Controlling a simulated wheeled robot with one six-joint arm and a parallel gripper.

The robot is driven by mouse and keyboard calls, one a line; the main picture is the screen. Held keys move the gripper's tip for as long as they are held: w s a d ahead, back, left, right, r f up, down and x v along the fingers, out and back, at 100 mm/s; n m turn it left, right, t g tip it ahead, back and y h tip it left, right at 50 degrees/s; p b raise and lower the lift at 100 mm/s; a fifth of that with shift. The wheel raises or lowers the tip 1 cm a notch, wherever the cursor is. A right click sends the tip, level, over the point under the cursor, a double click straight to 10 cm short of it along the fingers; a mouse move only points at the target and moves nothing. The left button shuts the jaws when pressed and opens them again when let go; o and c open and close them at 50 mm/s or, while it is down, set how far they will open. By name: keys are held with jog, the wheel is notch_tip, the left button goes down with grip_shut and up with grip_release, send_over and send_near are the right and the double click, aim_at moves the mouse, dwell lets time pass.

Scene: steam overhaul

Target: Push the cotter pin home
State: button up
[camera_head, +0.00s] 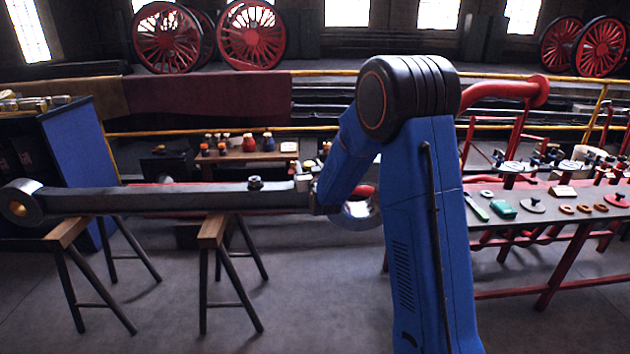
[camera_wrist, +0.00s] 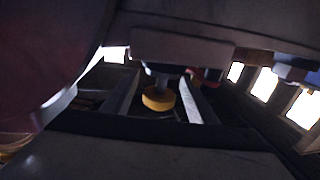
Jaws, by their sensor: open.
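A long grey steel rod (camera_head: 150,197) lies level across trestles in the head view, with a round brass-lined eye (camera_head: 20,202) at its left end. A small dark fitting (camera_head: 255,183) and a pale block (camera_head: 303,182) stand on its top. My arm covers the rod's right end. My gripper is hidden there in the head view. In the wrist view my gripper (camera_wrist: 160,99) shows as two pale slanted fingers, apart. A yellow disc (camera_wrist: 157,99) on a dark stem appears between them; I cannot tell whether they touch it. I cannot make out the cotter pin.
Two wooden-topped trestles (camera_head: 212,231) hold the rod. A red-framed bench (camera_head: 560,217) at right carries several small parts. A low bench (camera_head: 250,156) with bottles stands behind the rod. A blue cabinet (camera_head: 72,145) is at left. The floor in front is clear.

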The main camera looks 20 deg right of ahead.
jog(key=s+a, duration=0.1)
jog(key=s, duration=1.4)
jog(key=shift+a, duration=0.4)
jog(key=s+a+r+n+g+y, duration=0.1)
jog(key=s+g, duration=1.2)
jog(key=s, duration=3.1)
jog(key=shift+s+a+r+y, duration=0.4)
jog(key=shift+a+y, duration=0.2)
